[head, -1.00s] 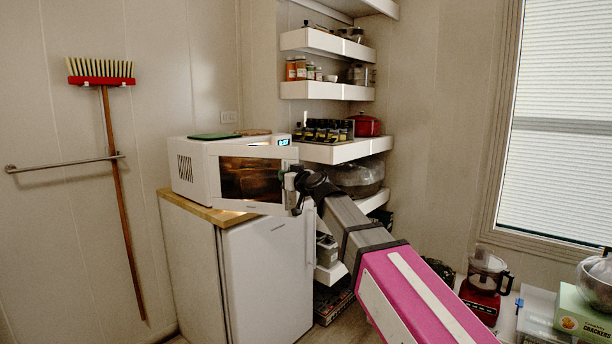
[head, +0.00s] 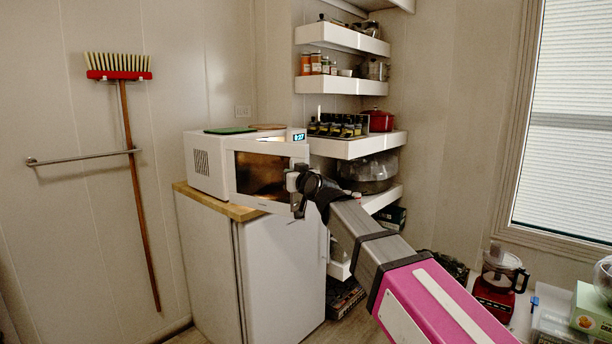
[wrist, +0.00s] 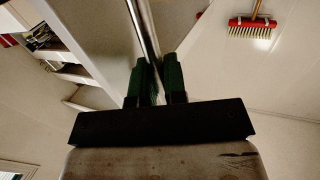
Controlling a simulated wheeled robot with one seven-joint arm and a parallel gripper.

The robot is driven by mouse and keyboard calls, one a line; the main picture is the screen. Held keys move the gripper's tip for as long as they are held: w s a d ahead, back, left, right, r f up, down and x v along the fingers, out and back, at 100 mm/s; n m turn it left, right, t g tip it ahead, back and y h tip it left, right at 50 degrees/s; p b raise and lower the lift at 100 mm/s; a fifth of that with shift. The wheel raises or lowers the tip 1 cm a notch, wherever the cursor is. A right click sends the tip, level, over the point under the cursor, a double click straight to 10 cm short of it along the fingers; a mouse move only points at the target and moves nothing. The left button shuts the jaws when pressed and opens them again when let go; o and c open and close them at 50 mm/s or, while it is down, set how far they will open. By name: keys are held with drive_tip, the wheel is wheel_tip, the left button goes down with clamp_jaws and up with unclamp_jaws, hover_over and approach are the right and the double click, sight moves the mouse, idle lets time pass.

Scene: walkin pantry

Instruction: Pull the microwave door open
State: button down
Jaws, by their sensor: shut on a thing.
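The white microwave (head: 205,165) sits on top of a small white cabinet. Its door (head: 262,175), with a dark window, appears ajar, its right side swung out in front of the body. The lit display (head: 298,137) shows just above the door's right top corner. My gripper (head: 297,190) is at the door's right edge. In the wrist view my gripper's green fingers (wrist: 158,80) are shut on the shiny bar handle (wrist: 146,35), which runs between them. The gripper hides most of the handle in the head view.
The cabinet's wooden top (head: 222,203) carries the microwave. White corner shelves (head: 358,146) with jars stand close to the right of the door. A broom (head: 128,150) hangs by a rail (head: 80,158) on the left wall. A red food processor (head: 497,280) is at the lower right.

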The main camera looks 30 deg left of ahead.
drive_tip(key=shift+s+a, duration=0.15)
drive_tip(key=shift+s, duration=0.1)
idle(0.4)
drive_tip(key=c, duration=1.2)
unclamp_jaws()
drive_tip(key=v, duration=1.1)
